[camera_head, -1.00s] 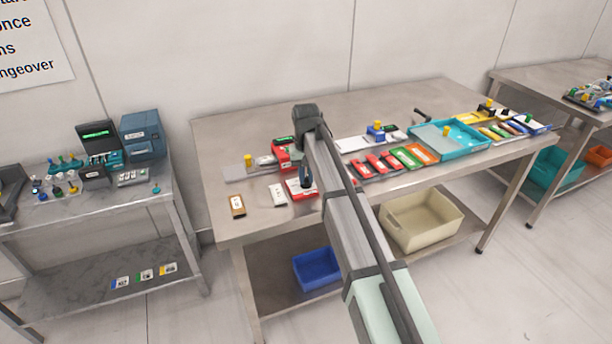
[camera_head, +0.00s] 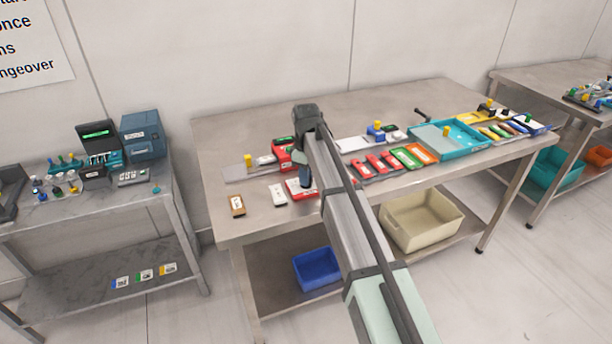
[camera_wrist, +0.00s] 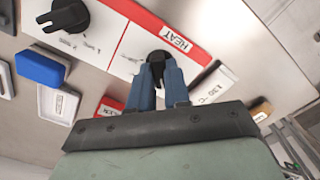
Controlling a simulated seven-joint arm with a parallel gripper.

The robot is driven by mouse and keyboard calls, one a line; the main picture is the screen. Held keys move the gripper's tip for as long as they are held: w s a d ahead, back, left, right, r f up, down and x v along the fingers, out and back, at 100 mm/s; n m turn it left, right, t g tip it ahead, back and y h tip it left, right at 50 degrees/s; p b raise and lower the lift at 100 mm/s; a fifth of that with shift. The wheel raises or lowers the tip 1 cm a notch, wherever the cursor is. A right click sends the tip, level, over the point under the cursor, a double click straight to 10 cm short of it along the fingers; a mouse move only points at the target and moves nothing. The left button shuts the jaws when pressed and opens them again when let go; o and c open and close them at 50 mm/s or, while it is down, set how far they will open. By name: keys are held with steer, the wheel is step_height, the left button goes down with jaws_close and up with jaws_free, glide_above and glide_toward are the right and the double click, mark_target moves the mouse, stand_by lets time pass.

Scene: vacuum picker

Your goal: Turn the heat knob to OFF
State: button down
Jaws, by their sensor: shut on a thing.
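The heat knob (camera_wrist: 158,58) is a black round knob on a white panel with a red strip labelled HEAT (camera_wrist: 177,39), seen in the wrist view. My gripper (camera_wrist: 160,72) has its two blue fingers closed on this knob, one on each side. The fingers and the knob's own pointer cover part of the dial, so I cannot read its setting. In the head view my gripper (camera_head: 305,178) reaches down to the red-and-white panel (camera_head: 301,188) near the table's front left; the knob itself is hidden there.
A second black knob (camera_wrist: 64,16) sits on the panel beside it. A blue block (camera_wrist: 41,69) and a white tray (camera_wrist: 58,104) lie nearby. The table's back left is clear.

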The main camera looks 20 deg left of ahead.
steer(key=n, duration=0.4)
steer(key=shift+n, duration=0.4)
stand_by(0.4)
steer(key=c, duration=1.1)
jaws_free()
step_height(320, 180, up, 14)
steer(key=shift+f, duration=0.1)
